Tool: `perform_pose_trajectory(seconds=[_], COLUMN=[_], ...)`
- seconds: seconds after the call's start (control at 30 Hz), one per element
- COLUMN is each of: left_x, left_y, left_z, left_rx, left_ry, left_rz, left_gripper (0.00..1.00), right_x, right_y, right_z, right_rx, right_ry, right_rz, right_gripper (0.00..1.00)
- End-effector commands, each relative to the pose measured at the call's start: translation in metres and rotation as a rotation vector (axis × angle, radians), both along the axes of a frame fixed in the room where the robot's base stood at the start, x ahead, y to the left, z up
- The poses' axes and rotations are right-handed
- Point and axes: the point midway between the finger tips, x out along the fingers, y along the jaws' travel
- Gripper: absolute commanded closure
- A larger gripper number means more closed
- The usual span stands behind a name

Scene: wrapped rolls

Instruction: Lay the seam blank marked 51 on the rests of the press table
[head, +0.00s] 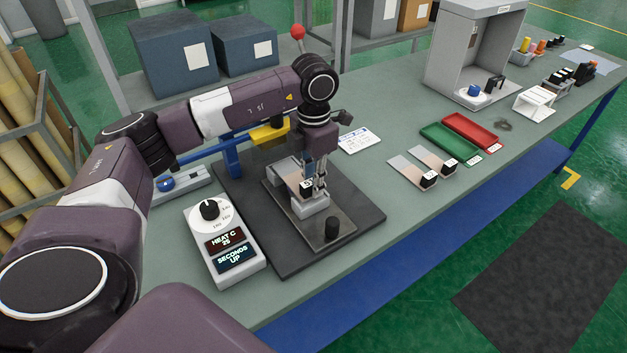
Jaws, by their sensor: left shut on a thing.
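The seam blank (291,176) is a pale flat strip with a black end block that bears a small white tag. The tag's number is too small to read surely. My left gripper (320,192) points down and is shut on the block end. The strip is over the grey rests (309,207) of the press table (324,229); I cannot tell whether it touches them. The fingers and wrist hide part of the blank and the rests. My right gripper is not in view.
A control box (224,240) with a dial stands left of the press. Two other blanks (406,171) (432,159) lie to the right, near a green tray (455,141) and a red tray (472,130). A grey booth (449,60) stands farther back. Bench between press and blanks is clear.

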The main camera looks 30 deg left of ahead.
Motion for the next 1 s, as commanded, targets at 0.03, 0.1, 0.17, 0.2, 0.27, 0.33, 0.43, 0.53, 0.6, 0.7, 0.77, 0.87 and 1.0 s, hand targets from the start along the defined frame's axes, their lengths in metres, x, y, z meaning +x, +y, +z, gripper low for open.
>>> perform_pose_trajectory(seconds=[0.03,0.1,0.17,0.2,0.27,0.33,0.43,0.53,0.6,0.7,0.77,0.87,1.0], left_x=[0.000,0.000,0.000,0.000,0.000,0.000,0.000,0.000,0.000,0.000,0.000,0.000,0.002], left_y=[0.000,0.000,0.000,0.000,0.000,0.000,0.000,0.000,0.000,0.000,0.000,0.000,0.000], left_z=[-0.004,-0.006,-0.006,-0.006,-0.005,-0.005,-0.005,-0.005,-0.005,-0.005,-0.005,-0.003,0.012], left_rx=[0.000,0.000,0.000,0.000,0.000,0.000,0.000,0.000,0.000,0.000,0.000,0.001,0.000], left_ry=[0.000,0.000,0.000,0.000,0.000,0.000,0.000,0.000,0.000,0.000,0.000,-0.001,-0.005], left_rz=[0.000,0.000,0.000,0.000,0.000,0.000,0.000,0.000,0.000,0.000,0.000,0.000,0.000], left_gripper=[1.00,1.00,1.00,1.00,1.00,1.00,0.76,0.65,0.63,0.63,0.63,0.63,0.63], right_x=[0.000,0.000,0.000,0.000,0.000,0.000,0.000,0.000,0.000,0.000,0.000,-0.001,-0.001], right_y=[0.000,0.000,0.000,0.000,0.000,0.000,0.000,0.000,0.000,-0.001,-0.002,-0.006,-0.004], right_z=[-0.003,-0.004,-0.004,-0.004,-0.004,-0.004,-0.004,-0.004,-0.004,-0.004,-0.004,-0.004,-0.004], right_rx=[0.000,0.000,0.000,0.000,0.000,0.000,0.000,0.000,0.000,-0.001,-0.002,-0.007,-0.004], right_ry=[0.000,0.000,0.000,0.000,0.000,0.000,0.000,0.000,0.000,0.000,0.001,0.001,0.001], right_rz=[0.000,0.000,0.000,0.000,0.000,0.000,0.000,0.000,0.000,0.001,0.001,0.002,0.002], right_gripper=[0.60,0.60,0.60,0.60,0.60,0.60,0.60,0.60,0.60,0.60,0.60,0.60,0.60])
